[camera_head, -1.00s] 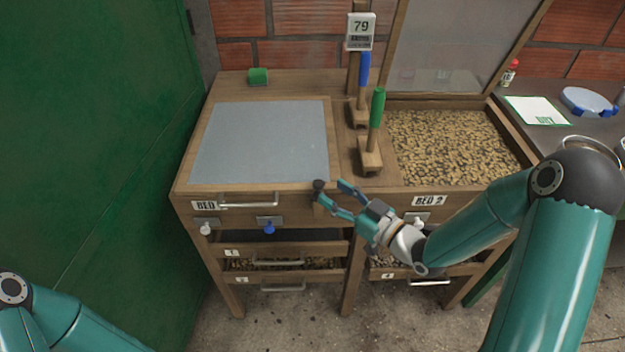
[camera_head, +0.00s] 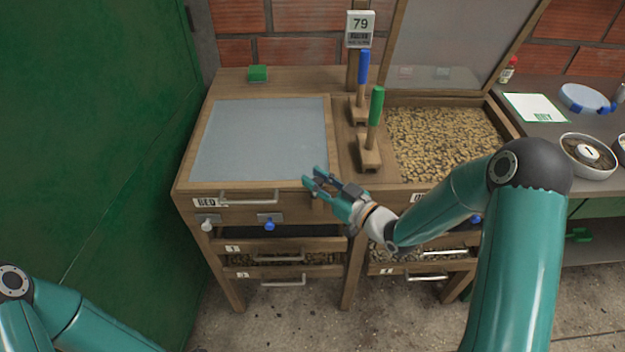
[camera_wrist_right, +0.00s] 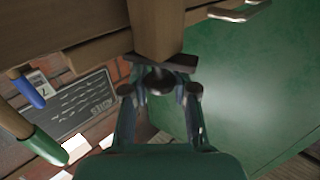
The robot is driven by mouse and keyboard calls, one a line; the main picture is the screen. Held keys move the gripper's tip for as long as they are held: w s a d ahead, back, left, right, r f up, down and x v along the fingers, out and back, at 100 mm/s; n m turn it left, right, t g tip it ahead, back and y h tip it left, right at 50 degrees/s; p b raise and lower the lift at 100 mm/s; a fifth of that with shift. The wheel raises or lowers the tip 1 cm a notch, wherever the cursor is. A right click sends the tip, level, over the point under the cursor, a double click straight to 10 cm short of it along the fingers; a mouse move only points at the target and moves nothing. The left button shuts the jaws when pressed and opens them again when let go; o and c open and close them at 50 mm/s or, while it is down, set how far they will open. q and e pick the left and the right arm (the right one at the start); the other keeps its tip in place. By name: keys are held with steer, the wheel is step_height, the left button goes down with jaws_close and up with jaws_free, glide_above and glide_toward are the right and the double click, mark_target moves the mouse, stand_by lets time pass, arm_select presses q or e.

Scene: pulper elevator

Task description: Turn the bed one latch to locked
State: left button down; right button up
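Bed one (camera_head: 262,140) is the left bed, with a flat grey cover and a label reading "BED" at its front; the rest of that label is unclear. Its wooden latch (camera_head: 318,203) is on the front rail by the right corner, partly behind my right gripper (camera_head: 316,182). In the wrist view the wooden latch piece (camera_wrist_right: 156,30) ends in a dark round knob (camera_wrist_right: 158,80). The right gripper's fingers (camera_wrist_right: 159,92) are apart, one on each side of the knob; contact cannot be told. My left gripper is out of view; only left arm links show.
A long bar handle (camera_head: 248,199) and blue knob (camera_head: 269,224) are on the front. Blue- (camera_head: 363,66) and green-handled (camera_head: 376,105) tools stand between the beds. Bed two (camera_head: 445,140) holds beans. A green door (camera_head: 90,130) is on the left.

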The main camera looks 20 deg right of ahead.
steer(key=shift+w+d+n+g+y+b, duration=0.15)
steer(key=shift+n+g+y+b, duration=0.2)
steer(key=shift+b, duration=0.2)
jaws_close()
steer(key=shift+n+g+y+b, duration=0.45)
steer(key=shift+n+y+b, duration=0.15)
steer(key=shift+y, duration=0.35)
steer(key=shift+r+n+g+y, duration=0.1)
steer(key=shift+n+g+y, duration=1.3)
steer(key=shift+g, duration=0.2)
steer(key=o, duration=0.9)
jaws_free()
